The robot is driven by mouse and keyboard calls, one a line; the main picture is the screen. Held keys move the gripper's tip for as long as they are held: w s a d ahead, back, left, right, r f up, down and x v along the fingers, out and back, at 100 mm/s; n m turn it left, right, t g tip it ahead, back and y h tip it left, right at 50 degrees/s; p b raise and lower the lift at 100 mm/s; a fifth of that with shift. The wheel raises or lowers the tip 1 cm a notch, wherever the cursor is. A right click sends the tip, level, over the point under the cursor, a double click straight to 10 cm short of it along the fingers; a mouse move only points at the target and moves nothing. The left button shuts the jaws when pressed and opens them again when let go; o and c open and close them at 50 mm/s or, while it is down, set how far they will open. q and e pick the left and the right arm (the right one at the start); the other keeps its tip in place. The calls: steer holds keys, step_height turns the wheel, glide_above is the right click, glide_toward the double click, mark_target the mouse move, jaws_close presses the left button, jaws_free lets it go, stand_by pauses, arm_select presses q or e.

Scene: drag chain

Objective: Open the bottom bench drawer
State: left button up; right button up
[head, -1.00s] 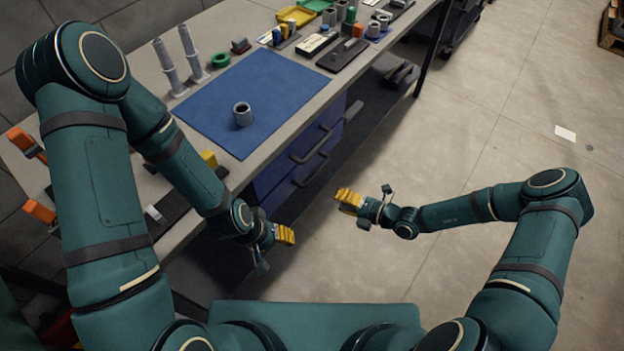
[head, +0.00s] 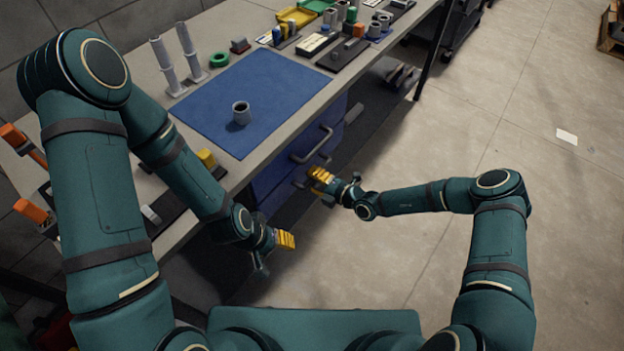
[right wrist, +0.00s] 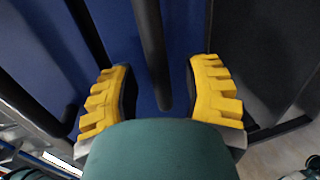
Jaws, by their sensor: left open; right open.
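The blue drawer unit (head: 270,188) sits under the bench top, with dark bar handles on its front. The upper handle (head: 318,147) is in plain view. The lower handle is mostly hidden behind my right gripper (head: 321,178), which is close to the drawer fronts. In the right wrist view, the yellow fingers of my right gripper (right wrist: 160,80) are open on either side of a dark handle bar (right wrist: 152,45), with visible gaps and a blue front (right wrist: 178,30) behind. My left gripper (head: 283,240) is open and empty, lower and apart from the drawers.
The bench top holds a blue mat (head: 250,95) with a grey ring-shaped part (head: 241,112), two grey posts (head: 172,66) and several small parts at the back. A bench leg (head: 431,60) stands beyond the drawers.

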steer(key=shift+w+a+f, duration=0.1)
steer(key=shift+w+a, duration=0.2)
steer(key=shift+a, duration=0.1)
jaws_close()
steer(key=f+p+v, duration=0.1)
steer(key=f+v, duration=0.1)
steer(key=v, duration=0.9)
steer(key=f+p+v, duration=0.1)
steer(key=f+v, duration=0.2)
steer(key=v, duration=0.9)
steer(key=shift+p+v, duration=0.35)
steer(key=shift+v, duration=0.4)
jaws_free()
